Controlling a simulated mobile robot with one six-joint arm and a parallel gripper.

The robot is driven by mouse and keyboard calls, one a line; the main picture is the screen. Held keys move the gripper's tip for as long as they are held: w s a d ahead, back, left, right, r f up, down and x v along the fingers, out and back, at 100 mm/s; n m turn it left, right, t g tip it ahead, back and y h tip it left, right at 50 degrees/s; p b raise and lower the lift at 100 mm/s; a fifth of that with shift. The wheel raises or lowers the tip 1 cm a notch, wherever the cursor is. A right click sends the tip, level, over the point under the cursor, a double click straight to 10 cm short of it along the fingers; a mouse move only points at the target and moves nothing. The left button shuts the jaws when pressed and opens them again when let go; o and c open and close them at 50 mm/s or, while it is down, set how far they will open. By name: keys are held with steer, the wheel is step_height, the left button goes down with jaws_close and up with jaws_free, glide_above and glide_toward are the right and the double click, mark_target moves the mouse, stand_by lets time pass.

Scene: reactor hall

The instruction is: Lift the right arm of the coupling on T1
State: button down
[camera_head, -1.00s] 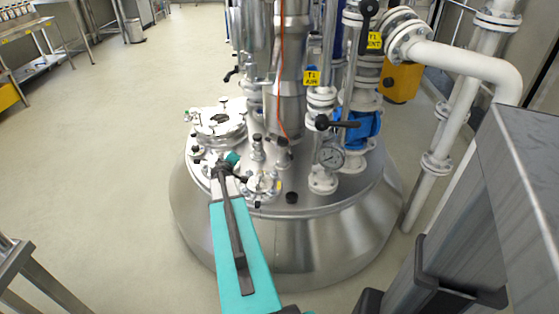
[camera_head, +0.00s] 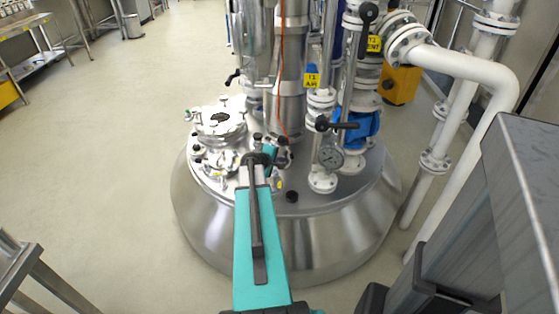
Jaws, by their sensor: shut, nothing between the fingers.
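T1 is the large steel vessel (camera_head: 325,235) with a domed lid crowded with fittings. My gripper (camera_head: 262,157) is over the front part of the lid, at the end of my teal arm. Its fingers are shut and hold nothing that I can see; their tips are small and partly hidden. A small metal fitting with a yellow mark (camera_head: 280,184) sits just right of my arm and is mostly hidden behind it. It may be the coupling; I cannot make out its right arm or whether my gripper touches it.
A round bolted hatch (camera_head: 220,121) is left of my gripper. A thick steel column (camera_head: 285,80) rises behind. White pipes (camera_head: 465,65) run at the right.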

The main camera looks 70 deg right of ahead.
mark_target(290, 153)
steer(key=shift+d+f, duration=0.1)
stand_by(0.3)
steer(key=shift+x, duration=2.75)
steer(key=shift+f, duration=0.1)
steer(key=shift+f, duration=0.1)
